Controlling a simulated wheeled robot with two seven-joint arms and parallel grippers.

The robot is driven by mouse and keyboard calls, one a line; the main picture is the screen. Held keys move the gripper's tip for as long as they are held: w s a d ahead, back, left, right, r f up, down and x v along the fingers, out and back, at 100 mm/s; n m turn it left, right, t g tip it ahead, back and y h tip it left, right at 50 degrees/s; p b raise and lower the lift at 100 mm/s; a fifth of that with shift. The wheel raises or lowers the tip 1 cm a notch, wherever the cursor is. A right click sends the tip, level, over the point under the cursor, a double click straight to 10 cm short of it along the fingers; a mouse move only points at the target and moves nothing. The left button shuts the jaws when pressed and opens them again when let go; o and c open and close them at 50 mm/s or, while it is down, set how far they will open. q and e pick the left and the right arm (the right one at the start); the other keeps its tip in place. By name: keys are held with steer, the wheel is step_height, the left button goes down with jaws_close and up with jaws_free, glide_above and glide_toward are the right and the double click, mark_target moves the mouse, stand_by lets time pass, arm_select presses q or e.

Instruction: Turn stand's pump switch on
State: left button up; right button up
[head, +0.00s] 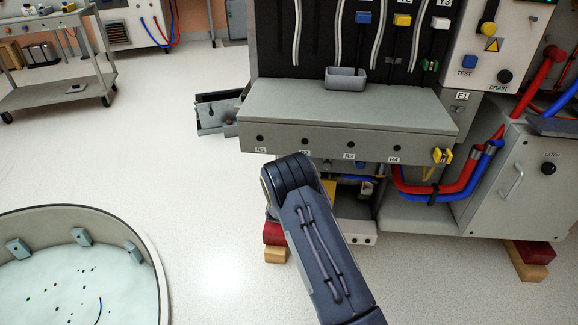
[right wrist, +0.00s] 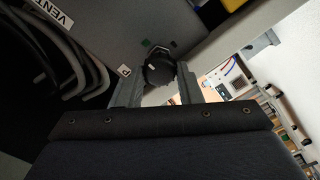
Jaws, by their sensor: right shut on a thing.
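The stand (head: 350,110) is a grey cabinet with a shelf front marked R1 to R4, in the middle of the head view. In the right wrist view, a round black knob (right wrist: 158,69) with a pale mark sits on a grey panel, beside a small P label and a green mark; it appears to be the pump switch. My right gripper (right wrist: 157,80) is shut on this knob, one finger on each side. In the head view an arm of mine reaches under the shelf front, and its gripper is hidden there. My left gripper is in neither view.
Red and blue hoses (head: 440,188) run at the right below the shelf. A yellow key-like part (head: 442,156) is at the shelf's right end. A round basin (head: 150,255) stands at lower left, a cart (head: 55,95) at upper left. The floor between is clear.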

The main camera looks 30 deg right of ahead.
steer(key=shift+s+f, duration=0.1)
steer(key=shift+f, duration=0.1)
steer(key=o, duration=1)
steer(key=shift+r, duration=0.1)
steer(key=p+v, duration=0.2)
steer(key=v, duration=0.6)
